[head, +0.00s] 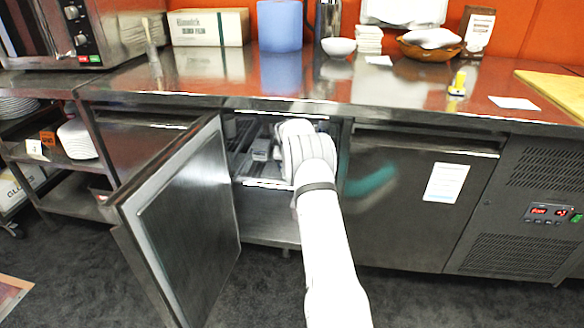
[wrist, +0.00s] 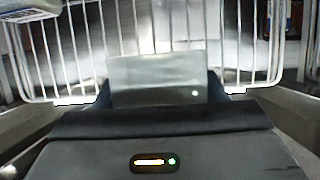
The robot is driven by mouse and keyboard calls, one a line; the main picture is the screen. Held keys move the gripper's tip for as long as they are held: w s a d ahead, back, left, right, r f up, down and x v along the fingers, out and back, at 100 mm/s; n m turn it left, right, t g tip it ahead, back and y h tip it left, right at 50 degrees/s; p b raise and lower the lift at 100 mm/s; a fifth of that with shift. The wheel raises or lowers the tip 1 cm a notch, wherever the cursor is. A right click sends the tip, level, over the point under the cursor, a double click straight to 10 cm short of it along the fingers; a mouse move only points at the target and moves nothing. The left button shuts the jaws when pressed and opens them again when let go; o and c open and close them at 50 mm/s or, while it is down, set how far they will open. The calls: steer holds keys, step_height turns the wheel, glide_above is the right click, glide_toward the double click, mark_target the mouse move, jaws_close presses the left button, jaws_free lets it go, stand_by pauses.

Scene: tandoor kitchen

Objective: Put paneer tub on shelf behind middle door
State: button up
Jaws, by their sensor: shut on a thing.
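My arm reaches into the open compartment of the steel counter fridge, behind the open middle door (head: 185,215). In the wrist view my gripper (wrist: 158,92) is shut on a pale, greyish-white tub, the paneer tub (wrist: 155,72). Dark fingers show at both sides of it. A wire shelf (wrist: 180,45) lies beyond and around the tub in that view; I cannot tell whether the tub touches it. In the head view the wire shelf (head: 243,160) shows left of my wrist. The tub cannot be made out there.
The open door stands out to the left of my arm. A shut steel door (head: 400,205) is to the right. A pale item with a coloured label (wrist: 28,10) is at the wrist view's top left. The countertop (head: 200,85) is above my arm.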

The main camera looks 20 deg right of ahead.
steer(key=shift+w+d+b, duration=0.15)
steer(key=shift+w+d, duration=0.3)
steer(key=shift+w, duration=0.25)
steer(key=shift+w+d+b, duration=0.15)
steer(key=shift+w+d, duration=0.3)
steer(key=shift+w, duration=0.25)
steer(key=shift+w+d+f, duration=0.15)
steer(key=shift+f, duration=0.1)
steer(key=shift+f+b, duration=0.45)
steer(key=shift+f, duration=0.1)
steer(key=o, duration=1.2)
steer(key=shift+c, duration=0.2)
